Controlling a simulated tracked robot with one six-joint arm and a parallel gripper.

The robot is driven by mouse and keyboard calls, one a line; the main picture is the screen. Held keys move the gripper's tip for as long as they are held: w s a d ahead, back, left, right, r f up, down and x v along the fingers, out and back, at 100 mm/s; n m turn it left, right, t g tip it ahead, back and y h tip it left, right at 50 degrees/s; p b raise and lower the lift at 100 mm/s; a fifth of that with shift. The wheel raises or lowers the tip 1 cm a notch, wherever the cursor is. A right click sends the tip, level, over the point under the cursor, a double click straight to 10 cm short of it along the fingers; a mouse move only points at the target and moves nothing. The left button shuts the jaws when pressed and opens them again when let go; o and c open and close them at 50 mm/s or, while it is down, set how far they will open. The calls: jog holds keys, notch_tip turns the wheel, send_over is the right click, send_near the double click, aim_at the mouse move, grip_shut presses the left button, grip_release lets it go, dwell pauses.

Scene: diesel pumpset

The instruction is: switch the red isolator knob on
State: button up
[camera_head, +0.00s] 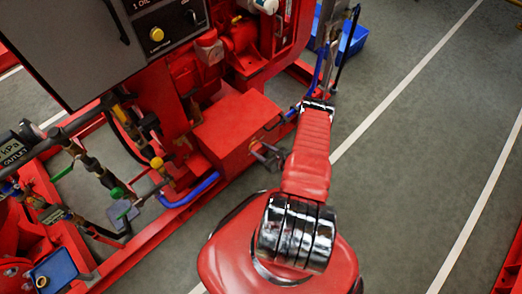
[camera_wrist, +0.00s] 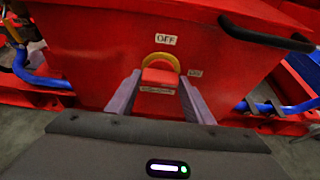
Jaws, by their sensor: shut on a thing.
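The red isolator knob (camera_wrist: 160,76) sits on the red box face in the middle of the wrist view, with a yellow arc just above it. An OFF label (camera_wrist: 166,40) is above the arc. A smaller label (camera_wrist: 195,73) at the right is too blurred to read. My gripper (camera_wrist: 159,84) has its two grey fingers on either side of the knob, shut on it. In the head view my gripper (camera_head: 268,155) is at the right side of the red box (camera_head: 235,128); the knob cannot be made out there.
A blue hose (camera_wrist: 38,72) lies left of the box and another blue hose (camera_wrist: 275,106) right of it. A black handle (camera_wrist: 265,35) juts out at upper right. A grey control panel (camera_head: 95,40) stands at upper left. Open floor (camera_head: 400,150) lies to the right.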

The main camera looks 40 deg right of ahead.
jog(key=o, duration=1.1)
jog(key=shift+c, duration=0.2)
jog(key=v, duration=1.3)
jog(key=shift+s+r, duration=0.15)
jog(key=shift+s, duration=0.2)
